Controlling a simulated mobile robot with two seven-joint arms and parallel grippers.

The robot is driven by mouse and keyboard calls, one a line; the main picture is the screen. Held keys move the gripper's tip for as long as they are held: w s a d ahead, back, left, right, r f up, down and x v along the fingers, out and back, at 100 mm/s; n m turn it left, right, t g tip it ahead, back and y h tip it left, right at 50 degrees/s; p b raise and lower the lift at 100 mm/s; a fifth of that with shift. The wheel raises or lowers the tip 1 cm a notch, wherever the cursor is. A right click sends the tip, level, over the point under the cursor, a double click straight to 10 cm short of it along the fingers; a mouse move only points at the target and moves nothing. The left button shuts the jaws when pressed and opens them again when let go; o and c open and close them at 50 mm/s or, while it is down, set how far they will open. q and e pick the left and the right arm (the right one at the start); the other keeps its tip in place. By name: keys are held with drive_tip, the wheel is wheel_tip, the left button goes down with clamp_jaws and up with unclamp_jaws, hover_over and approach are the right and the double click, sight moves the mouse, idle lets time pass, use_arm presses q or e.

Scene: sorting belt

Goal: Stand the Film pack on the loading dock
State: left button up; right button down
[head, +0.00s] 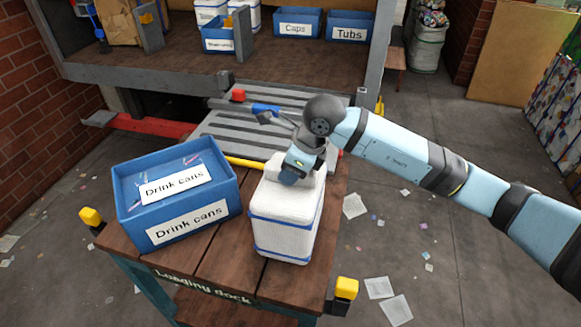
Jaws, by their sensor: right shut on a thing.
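The Film pack (284,222) is a white wrapped block with blue straps around it. It is upright at the right part of the wooden loading dock (190,262), and its base appears to be at the boards; I cannot tell whether it bears its full weight there. My right gripper (297,172) reaches down onto the top of the pack and is shut on it, with its fingertips partly hidden. My left gripper is not in view.
A blue "Drink cans" crate (128,205) stands on the dock, left of the pack. Yellow corner caps (346,288) mark the dock's edges. Behind is a grey slatted ramp (220,128) below a shelf with blue "Caps" (297,16) and "Tubs" (348,20) bins. Paper scraps litter the floor.

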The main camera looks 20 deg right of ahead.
drive_tip(key=c, duration=1.2)
unclamp_jaws()
drive_tip(key=shift+f, duration=0.1)
drive_tip(key=o, duration=0.4)
drive_tip(key=shift+r, duration=0.2)
drive_tip(key=b+v, duration=0.3)
drive_tip(key=v, duration=0.8)
drive_tip(key=shift+s, duration=0.15)
drive_tip(key=shift+s+d+r, duration=0.1)
drive_tip(key=shift+d+r, duration=0.05)
drive_tip(key=shift+r, duration=0.25)
